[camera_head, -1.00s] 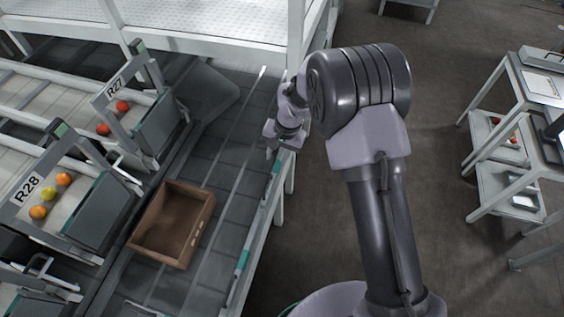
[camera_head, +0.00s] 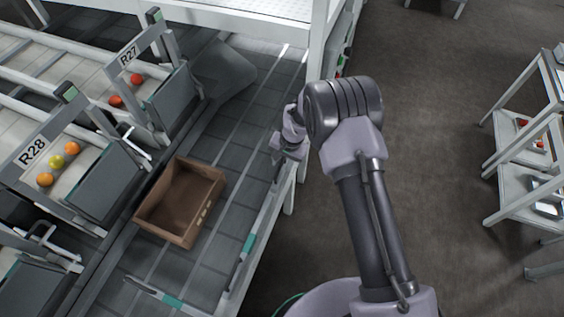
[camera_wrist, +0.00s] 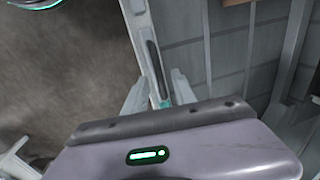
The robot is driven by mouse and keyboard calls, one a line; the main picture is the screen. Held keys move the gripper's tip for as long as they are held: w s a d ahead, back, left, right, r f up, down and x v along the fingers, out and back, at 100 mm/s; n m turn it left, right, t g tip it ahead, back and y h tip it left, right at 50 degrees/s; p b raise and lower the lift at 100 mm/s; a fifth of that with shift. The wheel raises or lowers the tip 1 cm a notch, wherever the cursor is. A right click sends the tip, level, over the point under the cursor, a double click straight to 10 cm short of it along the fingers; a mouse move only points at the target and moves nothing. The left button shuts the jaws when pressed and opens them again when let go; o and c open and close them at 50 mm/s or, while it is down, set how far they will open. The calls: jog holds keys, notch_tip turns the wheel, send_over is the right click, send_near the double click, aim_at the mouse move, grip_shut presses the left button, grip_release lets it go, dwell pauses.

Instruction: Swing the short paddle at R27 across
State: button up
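The R27 station (camera_head: 128,56) stands at upper left in the head view, with a dark grey panel (camera_head: 174,105) at its belt end. A white bent lever (camera_head: 137,146) sticks out at its near side, and a grey curved plate (camera_head: 224,70) lies beyond it over the dark conveyor. I cannot tell for sure which of these is the short paddle. My gripper (camera_head: 279,168) hangs over the conveyor's right edge, well right of R27 and apart from it. In the wrist view my gripper (camera_wrist: 160,94) has its fingers apart, with the edge rail (camera_wrist: 150,50) showing between and beyond them.
A brown open crate (camera_head: 213,192) sits empty on the dark conveyor (camera_head: 235,150). The R28 station (camera_head: 33,152) with several orange and yellow tomatoes is left of it. White frame posts (camera_head: 318,40) rise behind my gripper. Open floor (camera_head: 430,150) and shelves (camera_head: 520,190) lie right.

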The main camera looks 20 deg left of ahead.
grip_shut()
dwell(1.3)
